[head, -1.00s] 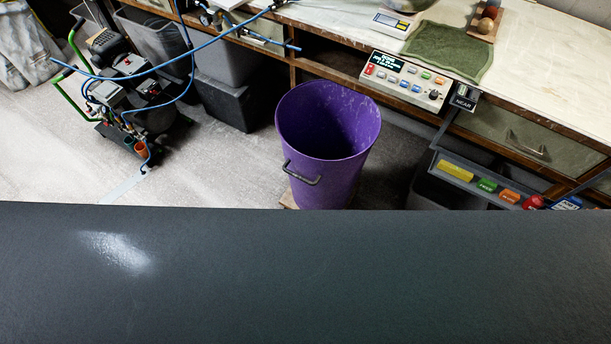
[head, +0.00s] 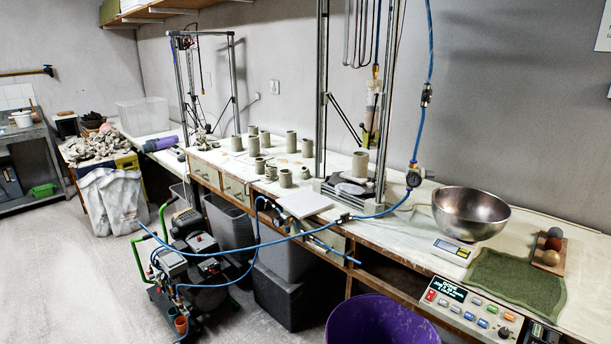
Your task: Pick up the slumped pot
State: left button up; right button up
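Several grey-green clay pots stand on the long workbench (head: 420,222). Most look like upright cylinders, such as the tall pot (head: 291,142) and the small pot (head: 285,178). A crumpled clay heap (head: 201,138) lies at the far printer (head: 181,90). At this size I cannot tell for sure which piece is the slumped pot. Neither of my grippers is in view.
A steel bowl (head: 470,215), scale (head: 455,250), green towel (head: 517,284) and control panel (head: 470,308) occupy the bench's right part. Below are a purple bin (head: 382,322), a compressor (head: 195,262) and dark tubs (head: 285,297). Blue hose (head: 300,233) hangs across the front. Floor (head: 90,290) is clear at left.

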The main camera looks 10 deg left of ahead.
aim_at(304, 172)
jog(key=i+j+z, duration=0.1)
jog(key=z, duration=0.35)
jog(key=j+z, duration=0.8)
jog(key=j, duration=1.35)
jog(key=j+z, duration=0.15)
jog(key=j, duration=0.75)
jog(key=k+j, duration=0.15)
jog(key=j, duration=0.75)
jog(key=z, duration=0.05)
